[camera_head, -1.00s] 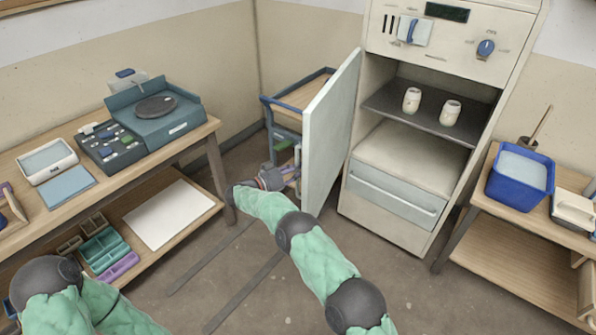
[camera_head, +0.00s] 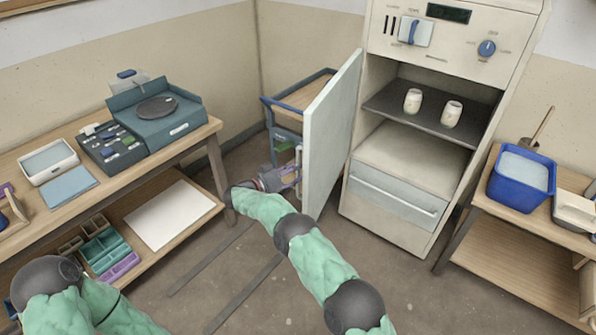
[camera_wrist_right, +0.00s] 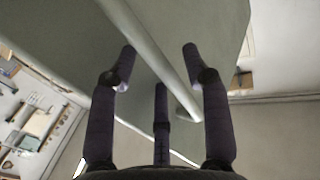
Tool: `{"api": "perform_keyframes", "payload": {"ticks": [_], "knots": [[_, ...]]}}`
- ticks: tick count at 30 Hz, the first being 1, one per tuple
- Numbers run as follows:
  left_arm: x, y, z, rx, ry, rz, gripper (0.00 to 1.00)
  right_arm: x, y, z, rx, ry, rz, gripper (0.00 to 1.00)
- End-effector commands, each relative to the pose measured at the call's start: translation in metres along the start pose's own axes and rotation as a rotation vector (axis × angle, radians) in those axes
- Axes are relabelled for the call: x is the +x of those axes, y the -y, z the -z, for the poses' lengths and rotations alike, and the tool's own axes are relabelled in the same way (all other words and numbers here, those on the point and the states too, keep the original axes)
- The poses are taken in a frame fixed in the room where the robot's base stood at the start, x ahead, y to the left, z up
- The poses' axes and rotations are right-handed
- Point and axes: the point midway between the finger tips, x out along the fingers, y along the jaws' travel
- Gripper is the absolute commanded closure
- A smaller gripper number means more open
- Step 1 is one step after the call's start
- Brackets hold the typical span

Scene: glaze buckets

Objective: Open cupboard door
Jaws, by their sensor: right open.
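The cupboard door (camera_head: 331,135) is swung wide open on the left side of the cream cupboard (camera_head: 402,205), and the inside of the cupboard shows. My right gripper (camera_head: 290,178) is at the outer face of the door, beside its long handle (camera_head: 299,160). The fingers are not closed on the bar. My left gripper is outside the views; only my left arm shows at the lower left.
Two pale cups (camera_head: 412,101) stand on the dark shelf (camera_head: 385,101) inside the cupboard. A blue-framed cart (camera_head: 285,105) stands behind the door. A wooden workbench (camera_head: 215,124) is at left, and a table with a blue bucket (camera_head: 520,190) is at right. Floor before the cupboard is clear.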

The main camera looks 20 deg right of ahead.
Motion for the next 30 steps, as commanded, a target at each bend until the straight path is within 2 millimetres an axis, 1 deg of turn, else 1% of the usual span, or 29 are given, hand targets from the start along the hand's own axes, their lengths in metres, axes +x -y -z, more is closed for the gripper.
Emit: {"api": "perform_keyframes", "payload": {"ticks": [5, 9, 15, 18, 21, 30], "knots": [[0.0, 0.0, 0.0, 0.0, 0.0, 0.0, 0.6, -0.032, 0.001, -0.001, -0.001, 0.0, 0.005, 0.52], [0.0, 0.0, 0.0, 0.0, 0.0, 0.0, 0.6, -0.061, 0.001, -0.001, -0.001, -0.001, 0.005, 0.52], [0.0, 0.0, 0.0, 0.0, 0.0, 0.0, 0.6, -0.094, 0.0, -0.001, -0.001, 0.0, 0.003, 0.52], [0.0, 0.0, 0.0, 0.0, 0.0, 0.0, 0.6, -0.104, 0.0, -0.001, -0.002, 0.001, 0.003, 0.52], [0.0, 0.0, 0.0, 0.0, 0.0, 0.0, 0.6, -0.11, 0.0, -0.002, -0.003, 0.001, 0.002, 0.52], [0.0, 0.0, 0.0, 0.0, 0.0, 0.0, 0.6, -0.113, 0.0, -0.001, -0.003, 0.001, 0.001, 0.52]]}}
